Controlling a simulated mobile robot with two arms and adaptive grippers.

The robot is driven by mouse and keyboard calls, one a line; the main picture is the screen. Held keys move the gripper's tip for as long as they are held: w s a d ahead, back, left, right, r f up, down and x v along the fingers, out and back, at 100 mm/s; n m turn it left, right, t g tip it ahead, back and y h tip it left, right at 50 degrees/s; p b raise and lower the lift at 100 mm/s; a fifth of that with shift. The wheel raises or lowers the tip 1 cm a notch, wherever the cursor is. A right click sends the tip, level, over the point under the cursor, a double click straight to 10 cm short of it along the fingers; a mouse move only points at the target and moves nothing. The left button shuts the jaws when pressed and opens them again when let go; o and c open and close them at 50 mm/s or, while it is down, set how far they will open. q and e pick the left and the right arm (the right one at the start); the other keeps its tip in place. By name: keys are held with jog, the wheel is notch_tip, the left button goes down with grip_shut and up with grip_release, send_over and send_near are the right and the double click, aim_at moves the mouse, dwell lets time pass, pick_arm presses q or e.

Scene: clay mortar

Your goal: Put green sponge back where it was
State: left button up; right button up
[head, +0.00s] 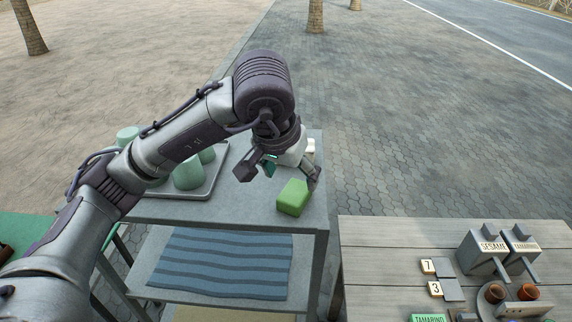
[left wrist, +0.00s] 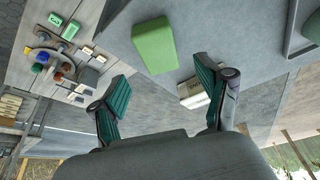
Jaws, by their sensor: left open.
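The green sponge (head: 292,197) lies flat on the grey top of a small cart (head: 262,212), near its right front corner. My left gripper (head: 280,176) hangs over the cart top just behind the sponge. In the left wrist view the sponge (left wrist: 154,45) shows beyond the open fingers of my left gripper (left wrist: 163,82), with nothing between them. I cannot tell the exact height of the fingers above the cart top. My right gripper is not in view.
A tray (head: 206,190) with several pale green cups stands on the cart's left. A white block (left wrist: 193,91) lies behind the sponge. A striped blue cloth (head: 222,262) lies on the lower shelf. A wooden table (head: 390,235) with labelled boxes and number cards stands at right.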

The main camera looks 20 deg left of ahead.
pick_arm(q)
jog(key=v, duration=0.5)
jog(key=shift+r, duration=0.3)
jog(key=shift+s+f, duration=0.1)
